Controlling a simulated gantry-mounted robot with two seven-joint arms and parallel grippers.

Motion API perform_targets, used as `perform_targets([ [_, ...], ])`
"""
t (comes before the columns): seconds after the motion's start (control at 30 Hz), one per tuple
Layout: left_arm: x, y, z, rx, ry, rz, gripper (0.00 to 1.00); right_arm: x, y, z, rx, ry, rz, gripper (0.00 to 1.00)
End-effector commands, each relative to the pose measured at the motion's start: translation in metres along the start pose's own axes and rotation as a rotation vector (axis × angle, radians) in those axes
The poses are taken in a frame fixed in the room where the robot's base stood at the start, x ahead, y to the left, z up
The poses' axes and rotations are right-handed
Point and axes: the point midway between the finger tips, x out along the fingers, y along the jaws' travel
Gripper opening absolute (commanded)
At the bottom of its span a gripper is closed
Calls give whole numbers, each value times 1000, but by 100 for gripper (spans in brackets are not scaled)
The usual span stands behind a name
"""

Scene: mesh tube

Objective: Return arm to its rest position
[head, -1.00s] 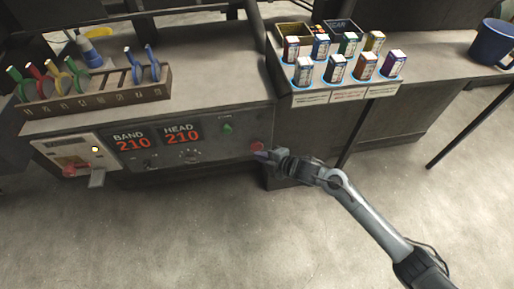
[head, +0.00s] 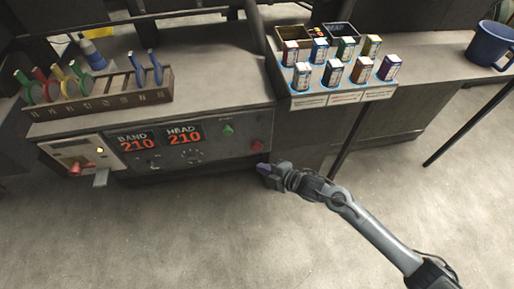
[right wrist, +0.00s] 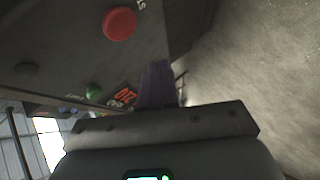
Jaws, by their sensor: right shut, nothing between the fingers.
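My right arm comes in from the lower right of the head view. Its gripper (head: 263,169) is shut and empty, just below and in front of the panel's right end. In the right wrist view the purple fingers (right wrist: 157,84) are together with nothing between them. The red button (head: 257,146) is a short way above the gripper and apart from it; it also shows in the right wrist view (right wrist: 120,23). My left gripper is not in view.
The control panel (head: 215,160) reads BAND 210 and HEAD 210, with a green button (head: 228,130). A rack (head: 100,103) with coloured-handled tools stands on the left bench. Several small boxes (head: 333,72) and a blue mug (head: 491,44) stand at right. Floor in front is clear.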

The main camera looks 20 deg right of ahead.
Motion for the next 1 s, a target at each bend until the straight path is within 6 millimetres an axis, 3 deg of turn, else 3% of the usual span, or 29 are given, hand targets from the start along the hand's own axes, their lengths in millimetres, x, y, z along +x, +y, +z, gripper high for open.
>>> perform_targets([
  [0.47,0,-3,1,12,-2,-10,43,0,0,0,1,0,-1,0],
  [0.57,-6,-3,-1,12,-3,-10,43,-4,-7,-2,10,0,-17,0],
  [0.67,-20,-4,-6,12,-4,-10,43,-13,-26,-14,45,5,-54,0],
  [0.77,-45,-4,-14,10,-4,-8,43,-32,-46,-42,116,23,-91,0],
  [0.8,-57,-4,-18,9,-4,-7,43,-43,-48,-59,153,34,-94,0],
  [0.87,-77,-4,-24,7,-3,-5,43,-64,-46,-87,218,35,-94,0],
  [1.0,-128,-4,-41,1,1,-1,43,-133,-22,-130,480,-117,-133,0],
])
